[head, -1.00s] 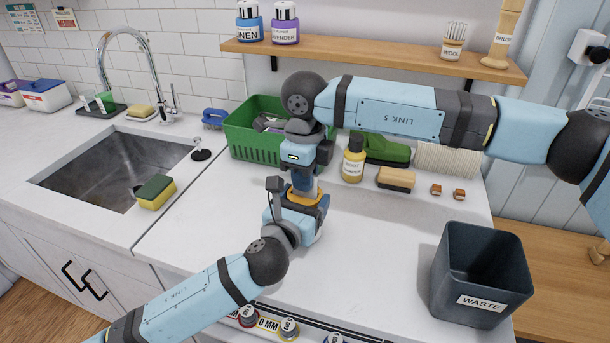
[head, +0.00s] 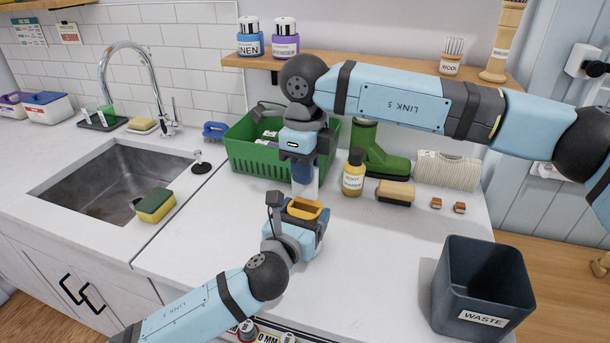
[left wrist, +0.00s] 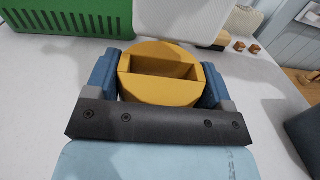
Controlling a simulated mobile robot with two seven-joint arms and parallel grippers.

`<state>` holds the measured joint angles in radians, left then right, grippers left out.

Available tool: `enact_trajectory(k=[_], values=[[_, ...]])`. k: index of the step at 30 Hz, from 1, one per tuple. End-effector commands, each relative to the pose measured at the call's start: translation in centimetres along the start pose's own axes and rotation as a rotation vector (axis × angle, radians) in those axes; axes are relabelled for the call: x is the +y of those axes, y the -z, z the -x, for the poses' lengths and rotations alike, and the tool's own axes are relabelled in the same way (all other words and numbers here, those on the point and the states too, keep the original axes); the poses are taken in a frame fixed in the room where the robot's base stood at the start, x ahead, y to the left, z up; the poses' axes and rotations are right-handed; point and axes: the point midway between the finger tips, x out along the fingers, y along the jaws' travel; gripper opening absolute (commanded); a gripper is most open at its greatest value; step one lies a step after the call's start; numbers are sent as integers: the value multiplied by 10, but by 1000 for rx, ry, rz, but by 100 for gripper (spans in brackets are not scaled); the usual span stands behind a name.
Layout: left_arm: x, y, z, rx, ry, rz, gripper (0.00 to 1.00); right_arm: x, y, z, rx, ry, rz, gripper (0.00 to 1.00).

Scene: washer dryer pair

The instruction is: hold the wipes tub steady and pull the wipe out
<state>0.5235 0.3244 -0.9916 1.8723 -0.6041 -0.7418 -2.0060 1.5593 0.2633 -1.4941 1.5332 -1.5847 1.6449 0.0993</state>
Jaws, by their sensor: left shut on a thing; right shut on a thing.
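The wipes tub (head: 306,209) is yellow, round and open-topped, standing upright on the white counter. My left gripper (head: 297,222) is shut around its sides. In the left wrist view, the tub (left wrist: 160,92) sits between the two blue fingers of my left gripper (left wrist: 160,80), and no wipe shows in its opening. My right gripper (head: 304,170) is above and just behind the tub, pointing down and shut on the white wipe (head: 305,187). The wipe hangs below the fingers, its lower end close to the tub's far rim. Whether they touch is unclear.
A green basket (head: 255,158) stands behind the grippers. A yellow bottle (head: 353,175) and a wooden brush (head: 396,193) are to the right. A dark waste bin (head: 478,285) stands at front right. Counter between the tub and the bin is clear.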

Motion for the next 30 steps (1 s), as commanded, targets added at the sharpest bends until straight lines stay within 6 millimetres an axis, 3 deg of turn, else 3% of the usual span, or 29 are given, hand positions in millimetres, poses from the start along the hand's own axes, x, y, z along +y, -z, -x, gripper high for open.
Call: enact_trajectory(k=[19, 30], values=[[0, 0, 0, 1, 0, 0, 48, 0, 0, 40, -2, 2, 0, 0], [0, 0, 0, 1, 0, 0, 48, 0, 0, 45, -1, 1, 0, 0]])
